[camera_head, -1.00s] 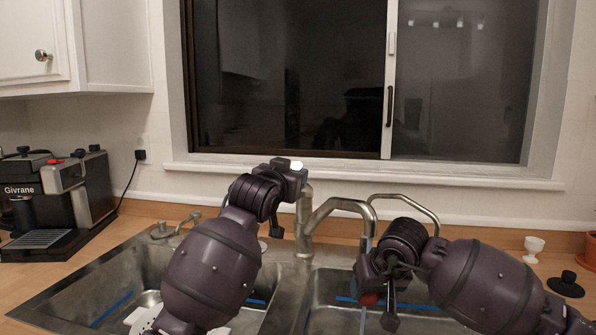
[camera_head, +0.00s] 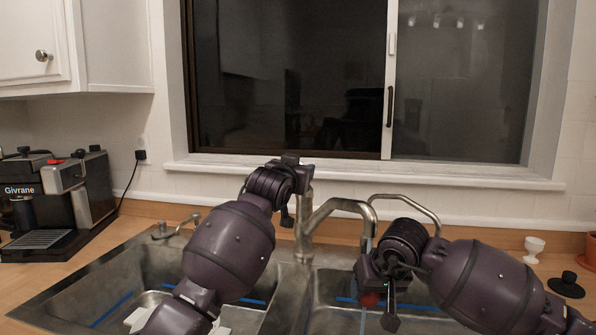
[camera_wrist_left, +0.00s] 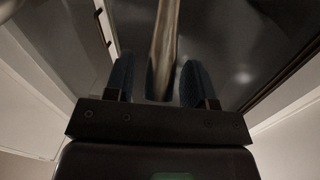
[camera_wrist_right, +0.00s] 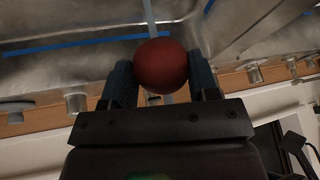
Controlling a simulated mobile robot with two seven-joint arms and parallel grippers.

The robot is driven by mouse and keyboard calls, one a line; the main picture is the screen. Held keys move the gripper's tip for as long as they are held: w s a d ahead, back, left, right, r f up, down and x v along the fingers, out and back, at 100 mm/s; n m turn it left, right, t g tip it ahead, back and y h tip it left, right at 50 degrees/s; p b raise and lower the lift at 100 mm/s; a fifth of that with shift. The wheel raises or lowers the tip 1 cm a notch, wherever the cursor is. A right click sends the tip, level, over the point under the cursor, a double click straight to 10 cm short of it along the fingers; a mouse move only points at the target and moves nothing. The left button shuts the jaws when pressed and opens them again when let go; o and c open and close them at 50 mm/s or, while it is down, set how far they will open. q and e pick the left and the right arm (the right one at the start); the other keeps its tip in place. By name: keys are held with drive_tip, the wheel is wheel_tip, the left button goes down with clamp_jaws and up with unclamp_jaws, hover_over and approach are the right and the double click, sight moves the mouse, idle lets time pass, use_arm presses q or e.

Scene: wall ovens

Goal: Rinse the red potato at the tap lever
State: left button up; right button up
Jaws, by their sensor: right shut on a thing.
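The red potato (camera_head: 369,299) is held between the fingers of my right gripper (camera_head: 380,304), below the tap spout (camera_head: 345,206) over the right basin. In the right wrist view the round potato (camera_wrist_right: 161,66) sits between both fingers. My left gripper (camera_head: 297,180) is at the top of the tap body (camera_head: 303,235), where the lever is mostly hidden by it. In the left wrist view its fingers are apart, with a metal bar (camera_wrist_left: 164,45) of the tap between them and visible gaps. A thin bluish vertical strip shows under the spout; I cannot tell if it is water.
The steel double sink (camera_head: 135,260) has blue strips in both basins. A coffee machine (camera_head: 60,205) stands on the left counter. A white cup (camera_head: 534,248) and a black stopper (camera_head: 567,285) stand on the right. The window sill (camera_head: 370,174) is behind the tap.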

use_arm(q)
clamp_jaws()
drive_tip(key=shift+s+a+f+t+h, duration=0.1)
drive_tip(key=shift+s+f+t+h, duration=0.35)
drive_tip(key=shift+f+t, duration=0.2)
drive_tip(key=shift+o, duration=0.6)
unclamp_jaws()
drive_tip(key=v, duration=1.2)
